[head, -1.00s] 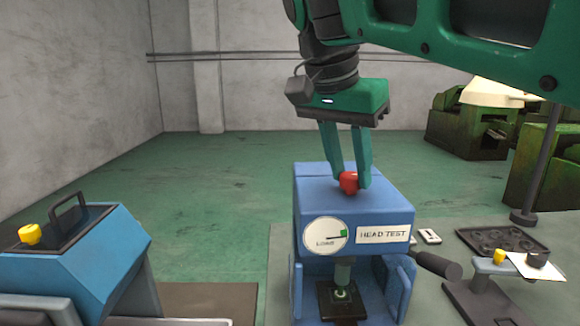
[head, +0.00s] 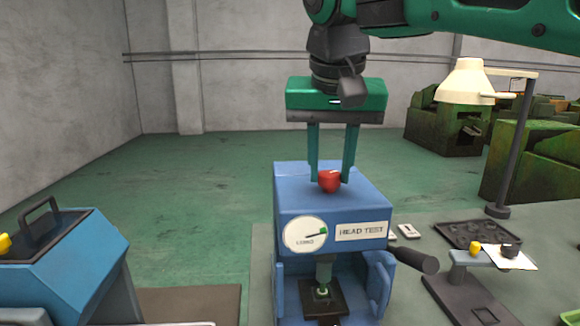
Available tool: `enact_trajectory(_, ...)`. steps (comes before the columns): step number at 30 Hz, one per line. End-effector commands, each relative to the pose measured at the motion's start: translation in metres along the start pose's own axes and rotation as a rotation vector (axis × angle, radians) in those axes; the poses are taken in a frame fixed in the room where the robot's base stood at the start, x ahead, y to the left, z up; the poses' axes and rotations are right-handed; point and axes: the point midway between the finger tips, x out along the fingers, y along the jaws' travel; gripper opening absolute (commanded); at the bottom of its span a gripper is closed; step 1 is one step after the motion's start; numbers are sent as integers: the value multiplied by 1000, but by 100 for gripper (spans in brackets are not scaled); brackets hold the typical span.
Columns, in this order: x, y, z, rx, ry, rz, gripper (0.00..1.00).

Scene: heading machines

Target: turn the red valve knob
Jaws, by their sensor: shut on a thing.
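The red valve knob (head: 329,181) sits on top of the blue head test machine (head: 374,196). My gripper (head: 330,177) points straight down over it, with one green finger on each side. It is shut on the knob, and the fingers partly cover its sides. The machine's front carries a round load gauge (head: 304,234) with a green mark at its right side and a "HEAD TEST" label (head: 361,232). A dark plate (head: 322,298) lies below the press rod.
A black-handled lever (head: 414,259) sticks out to the machine's right. Beyond it are a dark tray (head: 478,234), a lamp (head: 470,82) on a post and a grey fixture (head: 470,290). A blue box with a handle (head: 65,260) stands at left. Green machines stand behind.

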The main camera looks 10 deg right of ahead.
Motion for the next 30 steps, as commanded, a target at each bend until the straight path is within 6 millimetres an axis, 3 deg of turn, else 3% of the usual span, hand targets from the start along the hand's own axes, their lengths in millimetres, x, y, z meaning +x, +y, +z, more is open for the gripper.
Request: enact_trajectory(30,1,6,-5,-816,6,-340,8)
